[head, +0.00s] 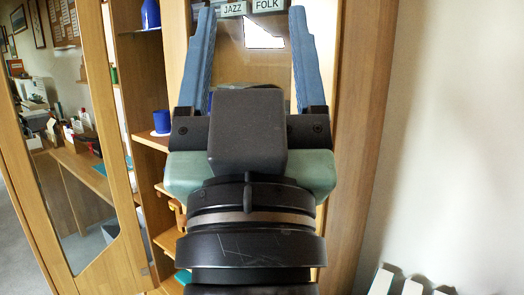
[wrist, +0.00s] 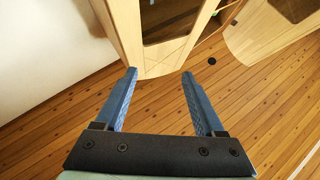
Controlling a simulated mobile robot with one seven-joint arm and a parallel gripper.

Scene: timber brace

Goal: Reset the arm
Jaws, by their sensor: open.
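My gripper (head: 251,60) stands upright in the middle of the head view, in front of a wooden cabinet (head: 363,130). Its two blue fingers are spread wide with nothing between them. In the wrist view my gripper (wrist: 158,85) is also open and empty, above the wooden floor (wrist: 175,105). The cabinet's lower corner (wrist: 150,62) shows just beyond the fingertips there. I cannot tell whether the fingers touch it. My arm hides part of the cabinet in the head view.
A wooden door with a glass pane (head: 65,150) stands at the left. Shelves hold a blue cup (head: 162,121) and a blue bottle (head: 150,14). A white wall (head: 455,130) is at the right. A small black disc (wrist: 212,61) lies on the floor, which is otherwise largely clear.

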